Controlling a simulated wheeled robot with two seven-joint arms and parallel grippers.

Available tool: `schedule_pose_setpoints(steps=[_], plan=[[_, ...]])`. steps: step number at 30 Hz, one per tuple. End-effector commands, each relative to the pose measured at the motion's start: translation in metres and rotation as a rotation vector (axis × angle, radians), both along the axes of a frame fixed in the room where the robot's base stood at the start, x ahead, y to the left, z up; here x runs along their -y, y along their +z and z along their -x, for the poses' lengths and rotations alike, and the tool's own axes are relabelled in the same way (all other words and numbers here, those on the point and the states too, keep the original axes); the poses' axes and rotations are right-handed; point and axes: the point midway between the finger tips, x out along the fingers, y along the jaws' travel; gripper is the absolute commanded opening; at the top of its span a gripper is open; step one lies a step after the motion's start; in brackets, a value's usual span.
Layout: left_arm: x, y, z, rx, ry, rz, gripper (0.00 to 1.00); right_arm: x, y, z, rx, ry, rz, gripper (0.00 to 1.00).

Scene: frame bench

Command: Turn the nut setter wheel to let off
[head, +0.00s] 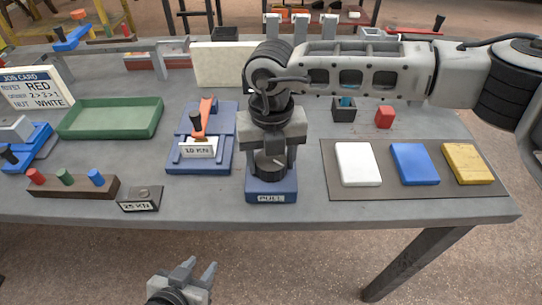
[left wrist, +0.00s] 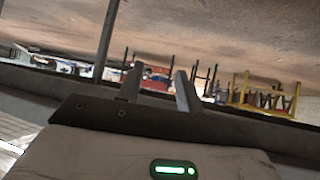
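The nut setter is a blue base (head: 271,190) with a "PULL" label at the bench's front middle. Its dark round wheel (head: 270,164), with a pale mark on it, sits on top. My right gripper (head: 272,153) points down over it, with one finger at the left and one at the right of the wheel. Whether the fingers press on the wheel cannot be told. The gripper hides the back of the setter. My left gripper (head: 202,270) is open and empty, low in front of the bench; its parted fingers also show in the left wrist view (left wrist: 158,85).
Left of the setter stands a blue press (head: 213,163) with an orange lever and a "10 KN" plate. A "25 KN" block (head: 140,200), a green tray (head: 70,123) and a job card (head: 38,88) lie further left. A dark mat (head: 335,188) holds white, blue and yellow pads at right.

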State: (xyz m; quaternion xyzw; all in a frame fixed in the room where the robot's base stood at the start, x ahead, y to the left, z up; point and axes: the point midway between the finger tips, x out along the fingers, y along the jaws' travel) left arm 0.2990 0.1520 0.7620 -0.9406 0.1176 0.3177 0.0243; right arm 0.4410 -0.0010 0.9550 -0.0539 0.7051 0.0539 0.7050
Motion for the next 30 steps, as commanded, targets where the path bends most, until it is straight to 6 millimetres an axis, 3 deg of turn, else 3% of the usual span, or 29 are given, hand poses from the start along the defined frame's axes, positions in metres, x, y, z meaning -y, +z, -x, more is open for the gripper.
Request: schedule_pose_setpoints(steps=[1, 3, 16, 30], plan=[[0.0, 0.0, 0.0, -0.001, 0.001, 0.001, 0.36, 0.0, 0.0, 0.0, 0.0, 0.0, 0.0, 0.41], [0.0, 0.0, 0.001, -0.003, 0.001, 0.0, 0.36, 0.0, 0.0, 0.0, 0.0, 0.0, 0.0, 0.3], [0.001, -0.01, 0.002, -0.005, 0.0, 0.004, 0.36, 0.0, -0.002, 0.0, 0.001, 0.078, 0.0, 0.3], [0.009, -0.035, 0.0, 0.014, -0.014, 0.038, 0.36, 0.0, -0.004, 0.0, 0.002, 0.471, 0.0, 0.3]])
